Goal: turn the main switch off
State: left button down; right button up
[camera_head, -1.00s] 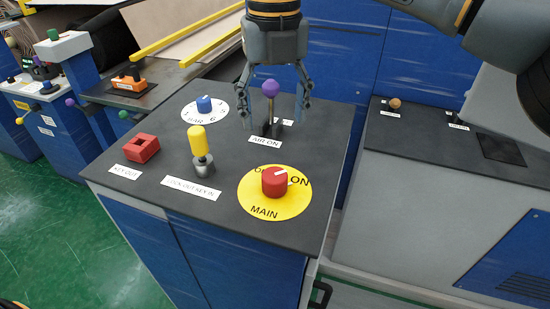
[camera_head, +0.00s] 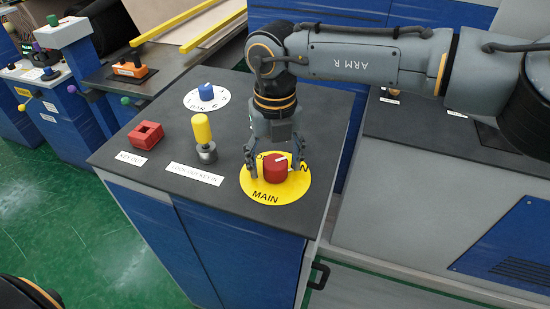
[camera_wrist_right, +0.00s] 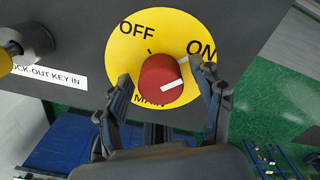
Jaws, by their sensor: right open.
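The main switch is a red round knob (camera_head: 275,171) with a white pointer mark, on a yellow disc (camera_head: 262,193) marked OFF, ON and MAIN. The white mark lies toward the ON side. In the right wrist view the red knob (camera_wrist_right: 160,78) sits in the middle of the yellow disc (camera_wrist_right: 135,50). My right gripper (camera_head: 280,168) is open above the disc, one finger on each side of the knob. In the wrist view gaps show between the fingers (camera_wrist_right: 160,74) and the knob. My left gripper is not seen.
The dark panel top (camera_head: 150,185) also carries a yellow lock-out key (camera_head: 202,130), a red key-out block (camera_head: 146,135) and a blue dial (camera_head: 206,92). My right arm hides the panel's back right part. A panel with an orange device (camera_head: 130,69) stands at the back left.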

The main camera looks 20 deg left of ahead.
jog(key=shift+c, duration=0.4)
jog(key=c, duration=1.1)
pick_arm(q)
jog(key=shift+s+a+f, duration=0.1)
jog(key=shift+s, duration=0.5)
pick_arm(e)
jog(key=shift+o, duration=0.2)
